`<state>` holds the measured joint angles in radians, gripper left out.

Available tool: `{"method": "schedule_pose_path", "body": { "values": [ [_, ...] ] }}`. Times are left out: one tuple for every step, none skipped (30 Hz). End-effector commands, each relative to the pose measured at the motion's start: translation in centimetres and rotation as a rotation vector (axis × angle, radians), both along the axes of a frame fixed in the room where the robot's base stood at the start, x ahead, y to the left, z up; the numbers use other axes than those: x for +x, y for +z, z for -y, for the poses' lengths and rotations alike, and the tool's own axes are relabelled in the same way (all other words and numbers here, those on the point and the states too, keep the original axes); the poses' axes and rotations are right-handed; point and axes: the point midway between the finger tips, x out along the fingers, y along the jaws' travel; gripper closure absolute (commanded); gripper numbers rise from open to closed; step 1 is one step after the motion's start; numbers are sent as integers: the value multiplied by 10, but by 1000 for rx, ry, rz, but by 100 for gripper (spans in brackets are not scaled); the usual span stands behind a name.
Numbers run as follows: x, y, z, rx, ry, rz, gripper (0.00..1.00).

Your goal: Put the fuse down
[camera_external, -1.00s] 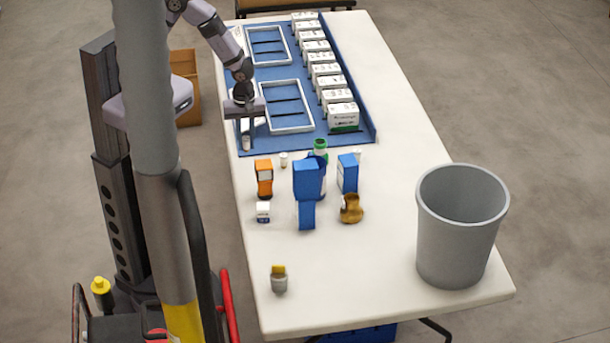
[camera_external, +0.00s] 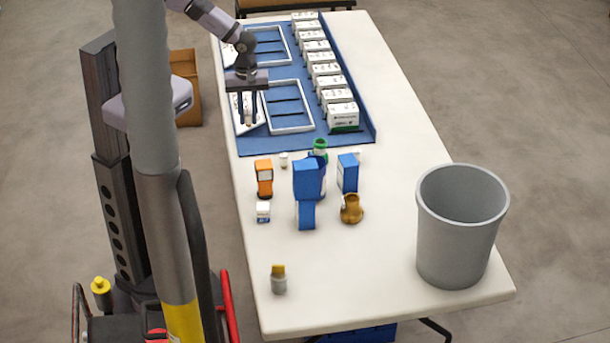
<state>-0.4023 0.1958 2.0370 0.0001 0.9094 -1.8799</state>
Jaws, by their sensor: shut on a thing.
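My gripper (camera_external: 248,121) points down over the left part of the blue mat (camera_external: 285,141), beside the nearer white frame. Its fingers are shut on a small pale thing at their tips, which I take to be the fuse (camera_external: 249,123). The fuse is mostly covered by the fingers, and its shape is too small to make out. I cannot tell whether it touches the surface below or hangs just above it. A white flat piece (camera_external: 237,112) lies behind and around the fingers.
Two white frames (camera_external: 309,104) lie on the mat, with a row of white boxes (camera_external: 343,117) along its right side. Blue boxes (camera_external: 306,180), an orange item (camera_external: 264,178), bottles and a brown jar (camera_external: 351,209) stand nearer. A grey bin (camera_external: 461,225) is at right.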

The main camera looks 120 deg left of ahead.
Motion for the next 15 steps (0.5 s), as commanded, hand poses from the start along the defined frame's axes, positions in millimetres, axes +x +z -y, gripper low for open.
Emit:
{"method": "schedule_pose_path", "body": {
  "values": [
    [9, 0, 4, 0, -12, 0, 100],
    [14, 0, 7, 0, -17, 0, 100],
    [21, 0, 10, 1, -25, 1, 100],
    [27, 0, 13, 1, -31, 1, 100],
    [32, 0, 16, 1, -38, 1, 100],
    [40, 1, 21, 1, -46, 1, 100],
    [46, 0, 25, 0, -53, 0, 100],
    [53, 1, 29, 1, -61, 1, 100],
    [62, 0, 36, 0, -73, 0, 100],
    [70, 1, 41, 1, -80, 1, 100],
    [78, 0, 48, 1, -91, 1, 100],
    [88, 0, 58, 1, -105, 1, 100],
    [96, 0, 65, 1, -115, 1, 100],
    [104, -1, 73, 1, -125, 1, 100],
    [113, -1, 84, 1, -137, -1, 100]
  ]
}}
